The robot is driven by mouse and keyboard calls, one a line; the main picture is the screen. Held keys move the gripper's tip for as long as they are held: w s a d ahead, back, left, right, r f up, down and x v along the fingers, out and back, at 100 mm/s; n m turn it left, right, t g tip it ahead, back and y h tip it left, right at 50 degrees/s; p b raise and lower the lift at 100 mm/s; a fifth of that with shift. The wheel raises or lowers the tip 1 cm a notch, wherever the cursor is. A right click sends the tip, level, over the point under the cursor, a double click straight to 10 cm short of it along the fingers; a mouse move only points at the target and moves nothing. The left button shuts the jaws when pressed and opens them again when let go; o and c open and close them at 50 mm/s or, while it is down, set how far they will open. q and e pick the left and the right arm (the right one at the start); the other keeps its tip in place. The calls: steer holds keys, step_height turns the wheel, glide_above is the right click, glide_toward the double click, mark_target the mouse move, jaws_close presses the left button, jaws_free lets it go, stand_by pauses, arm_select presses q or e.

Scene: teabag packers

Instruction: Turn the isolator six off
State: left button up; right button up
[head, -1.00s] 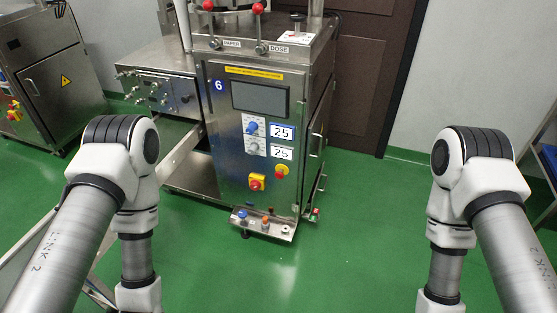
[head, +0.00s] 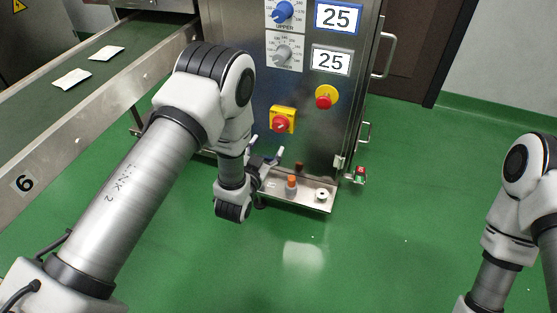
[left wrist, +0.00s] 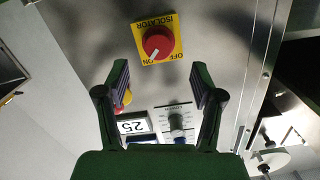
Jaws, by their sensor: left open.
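The isolator (head: 282,121) is a red rotary knob on a yellow plate on the steel cabinet front. In the left wrist view the isolator knob (left wrist: 158,43) appears upside down, its white pointer mark slanting toward the ON lettering, away from OFF. My left gripper (head: 267,150) is just below and in front of the isolator in the head view. In the left wrist view the left gripper (left wrist: 161,80) is open and empty, fingers apart, with the knob beyond the tips. My right gripper is out of view; only part of that arm shows.
A red emergency button (head: 326,97) on yellow sits right of the isolator, below two 25 displays and a blue dial (head: 284,11). A conveyor (head: 100,70) with white packets lies left. Green floor at right is free.

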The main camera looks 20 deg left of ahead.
mark_target(278, 128)
arm_select(q)
steer(key=shift+t, duration=0.6)
steer(key=w+b, duration=0.1)
steer(key=w, duration=0.1)
steer(key=w+b, duration=0.1)
steer(key=w, duration=0.2)
steer(key=w+b, duration=0.2)
steer(key=w, duration=0.1)
steer(key=shift+w+d+f, duration=0.1)
steer(key=shift+d+f, duration=0.05)
steer(key=shift+d, duration=0.2)
steer(key=shift+w, duration=0.35)
steer(key=c, duration=1.1)
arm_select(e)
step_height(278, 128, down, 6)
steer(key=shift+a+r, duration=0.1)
